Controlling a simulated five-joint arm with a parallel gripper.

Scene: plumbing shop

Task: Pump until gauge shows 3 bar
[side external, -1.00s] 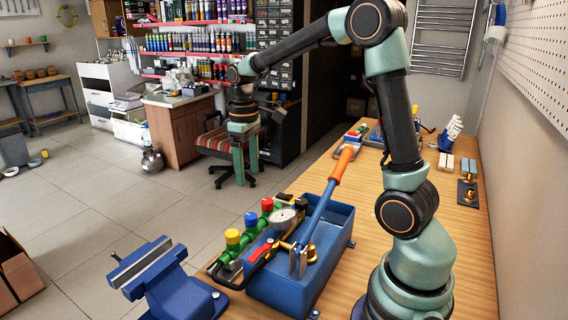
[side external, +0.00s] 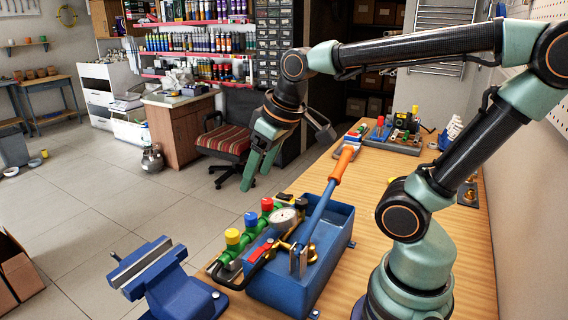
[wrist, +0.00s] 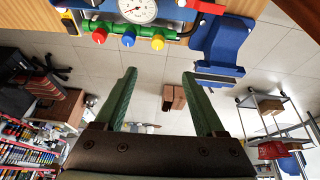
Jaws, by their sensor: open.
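The blue test pump (side external: 285,287) stands on the wooden bench. Its lever with an orange handle (side external: 343,163) is raised and slants up to the right. My gripper (side external: 260,170) is open and empty, in the air beyond the manifold and left of the orange handle, apart from both. Its two green fingers (wrist: 160,78) are spread.
A blue vise (side external: 170,283) is at the bench's near left corner. Fittings on a base (side external: 400,135) and other tools stand at the bench's far end. A chair (side external: 230,142) stands on the floor behind.

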